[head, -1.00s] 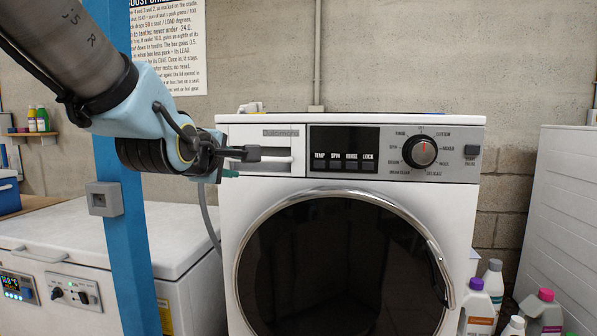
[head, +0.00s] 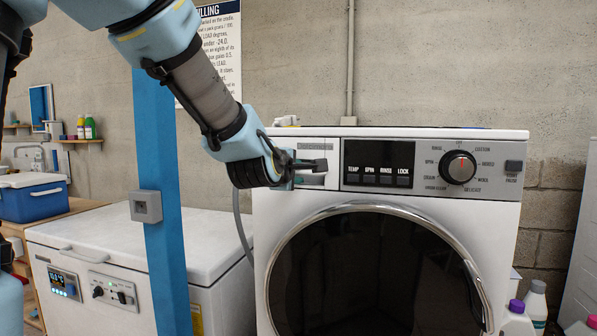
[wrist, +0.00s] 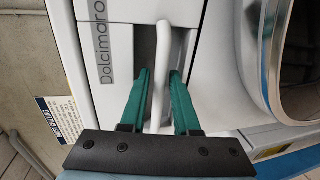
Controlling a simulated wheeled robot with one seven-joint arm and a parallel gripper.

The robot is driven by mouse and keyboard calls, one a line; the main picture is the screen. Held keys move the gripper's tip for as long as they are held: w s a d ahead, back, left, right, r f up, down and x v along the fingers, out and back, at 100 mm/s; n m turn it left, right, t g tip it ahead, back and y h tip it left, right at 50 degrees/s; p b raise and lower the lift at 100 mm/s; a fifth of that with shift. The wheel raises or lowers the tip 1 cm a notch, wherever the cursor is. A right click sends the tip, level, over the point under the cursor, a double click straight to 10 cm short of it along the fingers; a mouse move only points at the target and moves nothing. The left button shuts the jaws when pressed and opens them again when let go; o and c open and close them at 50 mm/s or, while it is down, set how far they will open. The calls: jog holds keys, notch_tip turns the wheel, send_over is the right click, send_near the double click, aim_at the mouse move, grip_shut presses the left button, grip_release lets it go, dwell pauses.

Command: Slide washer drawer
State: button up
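The white washer (head: 385,135) stands with its detergent drawer (head: 318,145) at the upper left of its front, beside the dark display. The drawer front looks flush with the panel. My gripper (head: 318,166) is at the drawer's handle recess, coming from the left. In the wrist view, the white bar handle (wrist: 163,48) runs between the two green fingers of my gripper (wrist: 160,78). The fingers stand apart, one on each side of the handle. My gripper partly hides the handle in the head view.
A control dial (head: 459,167) and the round door (head: 375,275) are right of and below the drawer. A blue post (head: 165,220) and a white chest freezer (head: 110,245) stand left of the washer. Bottles (head: 534,300) stand at the lower right.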

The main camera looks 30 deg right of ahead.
jog(key=shift+w+d, duration=0.1)
jog(key=shift+d, duration=0.05)
grip_shut()
jog(key=shift+f, duration=0.1)
dwell(1.4)
